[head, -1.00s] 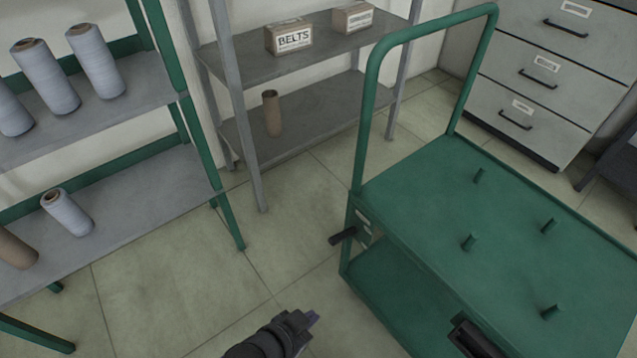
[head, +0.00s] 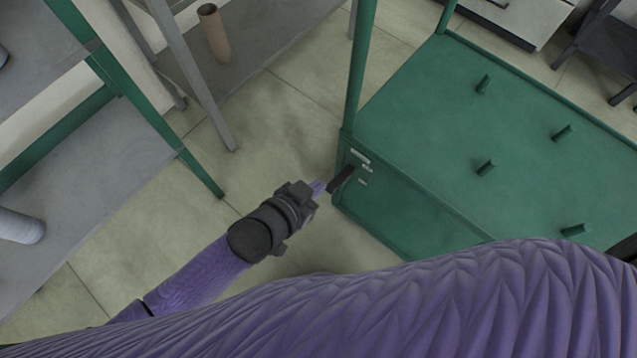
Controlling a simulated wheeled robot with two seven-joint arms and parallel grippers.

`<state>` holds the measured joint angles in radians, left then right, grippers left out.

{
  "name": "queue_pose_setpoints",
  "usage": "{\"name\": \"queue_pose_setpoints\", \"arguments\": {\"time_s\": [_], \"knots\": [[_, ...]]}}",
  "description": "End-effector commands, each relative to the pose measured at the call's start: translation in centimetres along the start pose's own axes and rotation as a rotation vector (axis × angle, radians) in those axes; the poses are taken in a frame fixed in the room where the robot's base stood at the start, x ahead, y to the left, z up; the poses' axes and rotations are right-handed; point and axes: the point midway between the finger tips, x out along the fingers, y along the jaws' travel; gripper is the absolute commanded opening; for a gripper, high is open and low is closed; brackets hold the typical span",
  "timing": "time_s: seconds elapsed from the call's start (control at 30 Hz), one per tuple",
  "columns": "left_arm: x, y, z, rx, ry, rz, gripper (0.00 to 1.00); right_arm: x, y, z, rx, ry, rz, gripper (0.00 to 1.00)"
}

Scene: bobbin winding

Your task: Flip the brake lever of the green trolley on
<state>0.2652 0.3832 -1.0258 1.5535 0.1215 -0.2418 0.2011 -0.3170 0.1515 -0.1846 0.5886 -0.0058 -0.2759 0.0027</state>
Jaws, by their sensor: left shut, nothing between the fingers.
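The green trolley (head: 425,125) stands at the right, with a flat top bearing several short pegs and an upright green handle frame. Its black brake lever (head: 342,179) sticks out from the near left corner, pointing left and down, beside small pale plates (head: 360,157). My left gripper (head: 319,188) is shut and empty. Its fingertips are right at the lever's outer end; I cannot tell whether they touch it. My right gripper cannot be made out.
A grey-shelved green rack (head: 95,160) stands at the left, and a grey shelf (head: 255,35) with a brown tube (head: 213,33) stands behind. Tiled floor (head: 270,130) is free between them and the trolley. A purple arm link of mine covers the bottom.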

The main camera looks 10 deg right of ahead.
Motion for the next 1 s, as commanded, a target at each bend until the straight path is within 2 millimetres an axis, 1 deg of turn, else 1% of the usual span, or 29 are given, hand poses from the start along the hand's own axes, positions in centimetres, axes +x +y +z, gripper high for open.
{"name": "queue_pose_setpoints", "arguments": {"time_s": [0.03,0.3,0.37,0.4,0.43,0.5,0.6,1.0], "knots": [[1.4,0.1,0.7,-0.003,-0.001,0.002,0.00,1.3,-0.2,0.1,-0.001,-0.009,-0.003,0.59],[7.5,0.1,0.9,-0.004,-0.003,0.002,0.00,5.2,-1.1,0.2,-0.001,-0.035,-0.017,0.59],[8.7,0.1,0.9,-0.004,-0.003,0.002,0.00,6.0,-1.3,0.2,0.000,-0.039,-0.021,0.59],[8.6,0.0,1.9,-0.005,-0.008,0.002,0.00,6.3,-1.4,0.2,0.000,-0.041,-0.023,0.59],[8.7,0.0,2.4,-0.005,-0.008,0.001,0.00,6.6,-1.5,0.2,0.000,-0.042,-0.023,0.59],[8.8,0.1,3.2,-0.004,-0.006,0.002,0.00,7.1,-1.5,0.1,-0.001,-0.045,-0.024,0.59],[8.9,0.0,3.9,-0.003,-0.004,0.001,0.00,7.5,-1.6,0.2,-0.001,-0.049,-0.024,0.59],[8.8,0.0,4.0,0.000,-0.001,-0.001,0.00,7.6,-1.1,0.5,-0.004,-0.053,-0.017,0.59]]}}
